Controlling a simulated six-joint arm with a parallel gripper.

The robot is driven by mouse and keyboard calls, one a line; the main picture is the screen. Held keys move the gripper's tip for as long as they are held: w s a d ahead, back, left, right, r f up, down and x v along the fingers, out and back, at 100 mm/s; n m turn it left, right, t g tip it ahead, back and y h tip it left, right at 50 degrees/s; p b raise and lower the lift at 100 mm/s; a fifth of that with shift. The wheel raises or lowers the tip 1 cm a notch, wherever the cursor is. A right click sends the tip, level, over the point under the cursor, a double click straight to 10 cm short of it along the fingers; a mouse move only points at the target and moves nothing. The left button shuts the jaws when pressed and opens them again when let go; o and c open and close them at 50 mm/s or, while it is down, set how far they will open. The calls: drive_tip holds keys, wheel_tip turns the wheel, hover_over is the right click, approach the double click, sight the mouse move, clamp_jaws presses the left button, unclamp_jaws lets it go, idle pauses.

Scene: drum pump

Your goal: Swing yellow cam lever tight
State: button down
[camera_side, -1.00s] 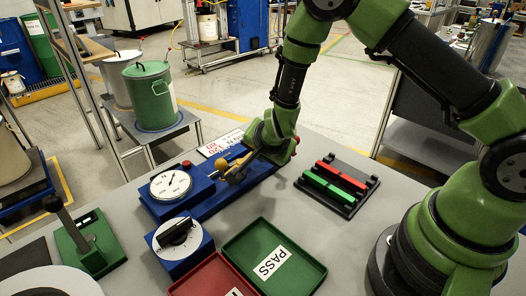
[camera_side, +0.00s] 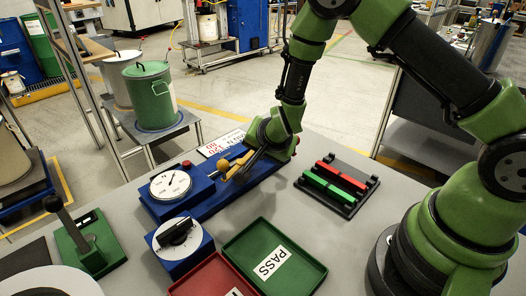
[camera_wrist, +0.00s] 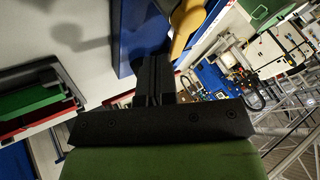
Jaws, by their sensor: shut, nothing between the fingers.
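The yellow cam lever (camera_side: 238,166) sits on the blue fixture (camera_side: 200,206), to the right of its round dial (camera_side: 170,185). It shows again in the wrist view (camera_wrist: 184,30) at the top, just right of my fingers. My gripper (camera_side: 248,174) is low over the fixture, with its dark fingers beside the lever. In the wrist view my fingers (camera_wrist: 160,75) are closed together with nothing between them. Whether they touch the lever I cannot tell. Part of the lever is hidden by my gripper in the side view.
A black rack (camera_side: 338,183) with red and green bars lies to the right. A green PASS tray (camera_side: 300,270) and a red tray (camera_side: 212,278) lie in front. A blue knob box (camera_side: 180,243) and a green lever base (camera_side: 88,240) stand to the left.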

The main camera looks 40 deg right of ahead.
sight(246, 150)
drive_tip(key=shift+w, duration=0.15)
drive_tip(key=shift+w+d, duration=0.15)
drive_tip(key=shift+w, duration=0.15)
drive_tip(key=w+n+y, duration=0.1)
drive_tip(key=n, duration=0.1)
drive_tip(key=shift+n+y, duration=0.3)
drive_tip(key=shift+n, duration=0.1)
drive_tip(key=shift+w+a+n+y, duration=0.1)
drive_tip(key=shift+w+n+y, duration=0.35)
drive_tip(key=shift+n, duration=0.3)
drive_tip(key=shift+w+a+n+y, duration=0.1)
drive_tip(key=shift+w+n+y, duration=0.15)
drive_tip(key=shift+n+y, duration=0.4)
drive_tip(key=shift+r, duration=0.1)
drive_tip(key=v, duration=0.9)
drive_tip(key=shift+s+r, duration=0.25)
drive_tip(key=shift+s, duration=0.1)
